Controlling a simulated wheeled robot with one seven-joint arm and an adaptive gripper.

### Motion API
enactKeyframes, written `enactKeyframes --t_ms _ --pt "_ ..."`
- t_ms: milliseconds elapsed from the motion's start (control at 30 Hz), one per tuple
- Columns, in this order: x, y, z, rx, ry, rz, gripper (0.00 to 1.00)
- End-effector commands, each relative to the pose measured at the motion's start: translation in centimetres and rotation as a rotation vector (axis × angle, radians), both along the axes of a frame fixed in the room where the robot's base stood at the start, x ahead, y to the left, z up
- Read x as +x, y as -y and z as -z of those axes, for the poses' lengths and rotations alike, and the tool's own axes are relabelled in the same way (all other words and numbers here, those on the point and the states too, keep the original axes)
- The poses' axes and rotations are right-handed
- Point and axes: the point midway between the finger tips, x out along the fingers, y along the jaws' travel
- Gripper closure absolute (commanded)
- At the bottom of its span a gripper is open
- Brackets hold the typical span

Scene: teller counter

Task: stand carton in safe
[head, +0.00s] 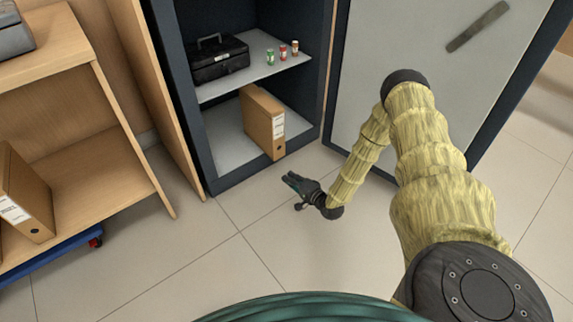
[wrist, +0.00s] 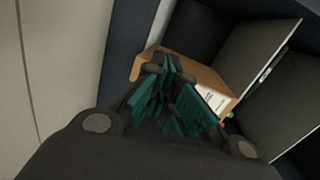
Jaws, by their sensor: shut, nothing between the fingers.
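The safe (head: 214,181) is a dark cabinet with its door (head: 400,60) swung open to the right. A brown carton (head: 258,120) with a white label stands upright on the safe's light grey floor, its labelled end near the front opening. It also shows in the wrist view (wrist: 205,76), partly behind my fingers. My gripper (head: 289,181) is outside the safe, in front of and below the carton's front end, apart from it. My gripper (wrist: 168,68) is shut and empty, its fingers pointing towards the safe opening.
Above the carton, a shelf (head: 232,85) holds a black cash box (head: 218,62) and small green and red-capped containers (head: 283,52). A wooden shelf unit (head: 85,165) at left holds another brown box file (head: 28,190). A blue wheeled base (head: 50,252) sits below. The tiled floor between is clear.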

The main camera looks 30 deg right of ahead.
Motion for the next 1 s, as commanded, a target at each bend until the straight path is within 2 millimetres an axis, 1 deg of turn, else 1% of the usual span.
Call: enactKeyframes --t_ms 33,100,200,333,467,567,767,1000 --pt "0.1 2.0 1.7 0.015 0.029 0.017 1.00" --pt "0.2 4.0 2.1 0.040 0.068 0.031 1.00" --pt "0.2 6.3 2.5 0.065 0.110 0.042 1.00" --pt "0.1 8.1 2.5 0.086 0.143 0.050 1.00" --pt "0.4 8.6 2.5 0.092 0.155 0.051 1.00" --pt "1.2 8.6 2.5 0.093 0.156 0.051 1.00" --pt "4.2 8.3 2.7 0.092 0.156 0.051 1.00" --pt "8.2 7.9 2.7 0.092 0.155 0.050 1.00"
